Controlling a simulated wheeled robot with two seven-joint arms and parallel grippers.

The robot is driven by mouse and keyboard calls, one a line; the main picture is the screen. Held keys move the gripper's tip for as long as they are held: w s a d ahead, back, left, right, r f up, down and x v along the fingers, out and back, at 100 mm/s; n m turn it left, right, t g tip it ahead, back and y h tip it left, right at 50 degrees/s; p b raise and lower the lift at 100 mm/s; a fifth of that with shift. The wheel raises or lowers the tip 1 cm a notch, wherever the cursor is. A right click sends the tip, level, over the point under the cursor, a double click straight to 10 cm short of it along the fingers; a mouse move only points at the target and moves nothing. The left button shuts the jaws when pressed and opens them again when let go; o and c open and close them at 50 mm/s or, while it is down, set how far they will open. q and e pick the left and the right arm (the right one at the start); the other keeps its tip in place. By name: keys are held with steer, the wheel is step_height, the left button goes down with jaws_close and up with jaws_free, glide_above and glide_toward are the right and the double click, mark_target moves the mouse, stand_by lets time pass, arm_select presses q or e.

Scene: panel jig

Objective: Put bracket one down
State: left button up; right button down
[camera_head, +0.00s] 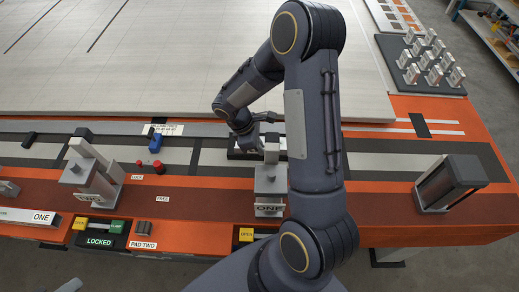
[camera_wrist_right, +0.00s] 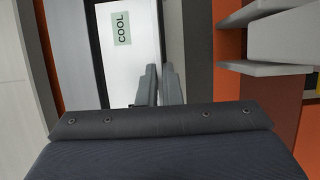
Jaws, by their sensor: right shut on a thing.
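My right gripper (camera_head: 256,124) is low over a dark-framed white plate (camera_head: 240,153), just behind the grey clamp station labelled ONE (camera_head: 269,186). In the right wrist view its fingers (camera_wrist_right: 160,72) are close together, shut on bracket one, which I can hardly make out between and beyond them. That view shows the white plate (camera_wrist_right: 128,65) below, with a green COOL label. I cannot tell whether the bracket touches the plate. My arm hides part of the area right of the station.
A second clamp station (camera_head: 92,180) stands at left, near a LOCKED switch (camera_head: 99,242). A blue block (camera_head: 155,143) and two red buttons are between the stations. A dark-topped stand (camera_head: 450,183) is at right. A rack (camera_head: 426,78) holds several grey brackets. A large pale panel (camera_head: 150,60) fills the back.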

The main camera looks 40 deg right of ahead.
steer(key=shift+f, duration=0.1)
steer(key=c, duration=1.6)
jaws_free()
steer(key=shift+r+p, duration=0.3)
steer(key=shift+r, duration=0.2)
steer(key=s+a+r+m+t+y+p, duration=0.1)
steer(key=a+r+m+p, duration=0.15)
steer(key=r, duration=0.65)
steer(key=a+r+m+t+y+p, duration=0.15)
steer(key=r+p, duration=0.25)
steer(key=r, duration=0.5)
steer(key=s+a+r+m+t+y, duration=0.2)
steer(key=s+a+r+m+t, duration=0.1)
steer(key=s, duration=0.4)
steer(key=s+a+r+m+t+y, duration=0.3)
steer(key=s+a+r+m, duration=0.1)
steer(key=s+a+r, duration=0.1)
steer(key=s+r, duration=0.1)
steer(key=s, duration=0.1)
steer(key=shift+s+a+r+m, duration=0.2)
steer(key=shift+s+r+m, duration=0.15)
steer(key=shift+r+m, duration=0.05)
